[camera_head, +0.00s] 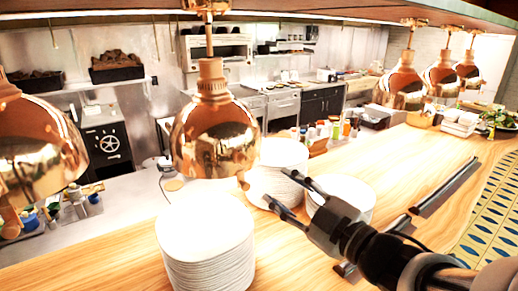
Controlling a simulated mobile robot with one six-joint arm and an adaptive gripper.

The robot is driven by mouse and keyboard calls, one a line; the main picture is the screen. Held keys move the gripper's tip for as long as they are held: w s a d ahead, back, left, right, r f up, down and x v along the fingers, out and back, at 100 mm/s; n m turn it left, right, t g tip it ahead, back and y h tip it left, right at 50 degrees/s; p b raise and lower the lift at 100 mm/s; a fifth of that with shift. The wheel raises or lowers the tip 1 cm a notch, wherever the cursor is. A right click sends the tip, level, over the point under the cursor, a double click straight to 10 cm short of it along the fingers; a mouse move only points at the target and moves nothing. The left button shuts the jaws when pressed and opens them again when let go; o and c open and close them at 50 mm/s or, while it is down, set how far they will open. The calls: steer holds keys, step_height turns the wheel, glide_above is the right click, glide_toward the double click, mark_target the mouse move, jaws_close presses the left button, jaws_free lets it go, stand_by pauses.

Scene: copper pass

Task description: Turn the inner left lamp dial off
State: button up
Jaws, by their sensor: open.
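A copper lamp (213,138) hangs left of centre, and a second copper lamp (40,150) is cut by the left edge. The lamp nearer the centre appears to be the inner left one. A small copper knob (242,181) shows at its lower right rim and looks like its dial; its turn position is too small to tell. A similar knob (10,222) shows below the left-edge lamp. My gripper (277,186) is open and empty, its two fingers pointing left toward the inner lamp's knob. The fingertips appear a short way right of the knob; depth is unclear.
Tall plate stacks stand on the wooden counter: one below the lamp (205,235), one behind my gripper (278,170), and one partly hidden by it (350,192). Three more copper lamps (400,88) hang at right. Bare counter (420,155) lies at right.

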mark_target(246, 162)
steer(key=x, duration=1.4)
steer(key=shift+w+a+b, duration=0.1)
steer(key=shift+w+b, duration=0.1)
steer(key=shift+b, duration=0.1)
steer(key=shift+c, duration=0.5)
jaws_close()
